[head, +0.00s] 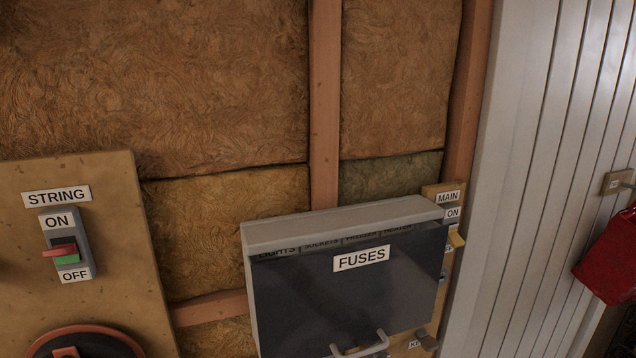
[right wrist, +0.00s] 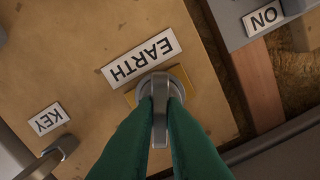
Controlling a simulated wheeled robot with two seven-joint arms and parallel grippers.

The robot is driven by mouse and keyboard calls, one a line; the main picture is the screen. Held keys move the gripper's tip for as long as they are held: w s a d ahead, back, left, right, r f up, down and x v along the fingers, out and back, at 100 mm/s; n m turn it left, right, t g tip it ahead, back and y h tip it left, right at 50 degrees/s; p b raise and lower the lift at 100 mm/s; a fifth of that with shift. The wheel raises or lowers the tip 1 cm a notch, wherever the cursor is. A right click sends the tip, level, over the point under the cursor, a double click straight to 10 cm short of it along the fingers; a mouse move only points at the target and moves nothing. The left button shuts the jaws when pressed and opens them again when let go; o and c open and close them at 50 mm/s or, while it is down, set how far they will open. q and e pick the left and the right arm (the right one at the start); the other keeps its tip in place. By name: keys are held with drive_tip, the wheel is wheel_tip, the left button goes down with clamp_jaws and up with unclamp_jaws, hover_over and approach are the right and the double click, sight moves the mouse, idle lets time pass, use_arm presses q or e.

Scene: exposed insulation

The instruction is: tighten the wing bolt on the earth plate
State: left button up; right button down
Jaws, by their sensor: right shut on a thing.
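The wing bolt (right wrist: 160,82) is grey, with a round base and an upright wing. In the right wrist view it stands in front of a small yellowish earth plate (right wrist: 131,98), mostly hidden behind it, beside the EARTH label (right wrist: 142,58). My right gripper (right wrist: 161,104) has green fingers, one on each side of the wing, shut on it. The wing points down the picture, between the fingers. The head view shows neither the wing bolt nor either gripper.
A wooden board (right wrist: 80,75) carries the KEY label (right wrist: 48,118) and a metal hook (right wrist: 60,150).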

drive_tip(key=shift+w+r, duration=0.15)
drive_tip(key=shift+r, duration=0.2)
drive_tip(key=c, duration=1.6)
unclamp_jaws()
drive_tip(key=shift+c, duration=0.2)
drive_tip(key=shift+o, duration=1.2)
drive_tip(key=p+v, duration=0.3)
drive_tip(key=v, duration=0.6)
drive_tip(key=shift+f, duration=0.3)
